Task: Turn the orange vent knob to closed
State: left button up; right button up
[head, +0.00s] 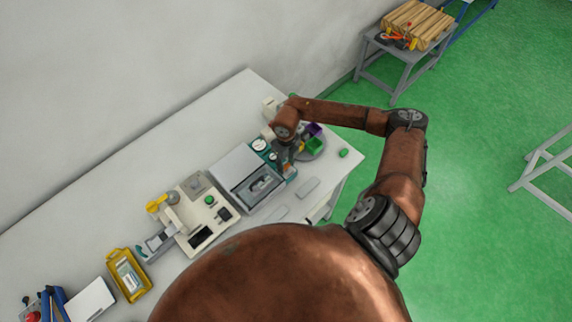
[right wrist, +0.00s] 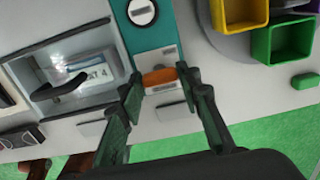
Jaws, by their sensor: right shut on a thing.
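The orange vent knob (right wrist: 159,76) sits on a light plate at the lower end of a teal panel (right wrist: 158,48) in the right wrist view. It lies crosswise in the picture, tilted slightly. My right gripper (right wrist: 161,86) has one finger at each side of the knob and is shut on it. In the head view my right gripper (head: 286,164) reaches down over the teal panel, and the knob is mostly hidden there. The plate's markings are too small to read. My left gripper is not in view.
A round gauge (right wrist: 141,12) is above the knob. A grey recessed box with a handle (right wrist: 68,88) is left of it. Yellow (right wrist: 240,12) and green (right wrist: 284,42) bins stand at right. The bench's front edge is close below, with green floor beyond.

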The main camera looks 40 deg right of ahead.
aim_at(286, 165)
jog(key=shift+w, duration=0.1)
dwell(0.4)
jog(key=o, duration=1.2)
jog(key=shift+c, duration=0.2)
notch_tip(286, 165, up, 12)
